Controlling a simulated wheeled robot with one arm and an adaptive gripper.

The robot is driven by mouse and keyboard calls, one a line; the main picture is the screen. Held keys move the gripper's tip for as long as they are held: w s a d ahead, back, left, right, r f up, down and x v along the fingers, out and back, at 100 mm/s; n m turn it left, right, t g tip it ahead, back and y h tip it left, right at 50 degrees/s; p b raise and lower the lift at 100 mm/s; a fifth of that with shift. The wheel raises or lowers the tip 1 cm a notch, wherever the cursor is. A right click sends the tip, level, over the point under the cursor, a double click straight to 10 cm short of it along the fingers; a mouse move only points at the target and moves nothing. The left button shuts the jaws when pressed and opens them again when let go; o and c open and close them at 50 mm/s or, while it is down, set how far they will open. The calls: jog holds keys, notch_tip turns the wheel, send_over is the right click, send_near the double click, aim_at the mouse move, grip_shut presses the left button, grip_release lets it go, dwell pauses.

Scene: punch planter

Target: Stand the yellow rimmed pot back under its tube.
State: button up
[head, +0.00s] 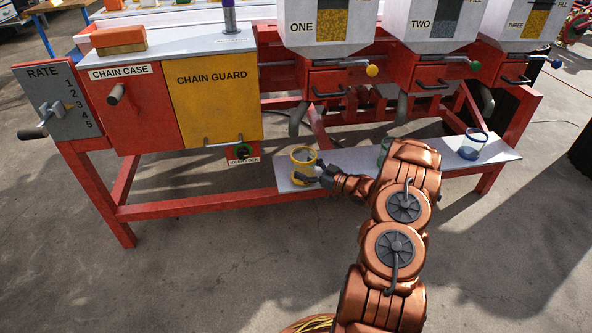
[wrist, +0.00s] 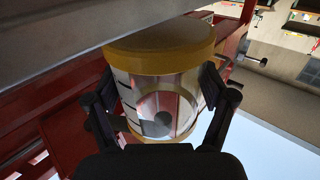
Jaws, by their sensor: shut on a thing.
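The yellow rimmed pot (head: 303,157) is a clear, upright cup at the left end of the grey shelf (head: 284,176). My gripper (head: 313,173) is shut on its sides, reaching in from the right. In the wrist view the pot (wrist: 160,65) sits between both fingers (wrist: 162,98), with yellow bands at its two ends and dark marks on its wall. The grey tube (head: 297,119) under hopper ONE comes down just above and slightly left of the pot in the head view. I cannot tell whether the pot touches the shelf.
A blue rimmed pot (head: 472,144) stands at the shelf's right. A green rimmed pot (head: 384,150) is partly hidden behind my arm. The hopper frame (head: 275,78) overhangs the shelf. A chain lock block (head: 244,153) hangs left of the shelf. The floor in front is clear.

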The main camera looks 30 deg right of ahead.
jog(key=b+x, duration=0.1)
jog(key=x, duration=0.3)
jog(key=shift+w+a+f, duration=0.1)
jog(key=shift+a, duration=0.1)
jog(key=shift+d+f+b, duration=0.15)
jog(key=shift+f+b, duration=0.4)
jog(key=shift+f, duration=0.15)
jog(key=o, duration=1.3)
jog(key=shift+c, duration=0.2)
jog(key=shift+s+d+r, duration=0.15)
jog(key=shift+s, duration=0.2)
jog(key=p+v, duration=0.3)
jog(key=v, duration=0.8)
jog(key=shift+s+p, duration=0.25)
jog(key=shift+p, duration=0.05)
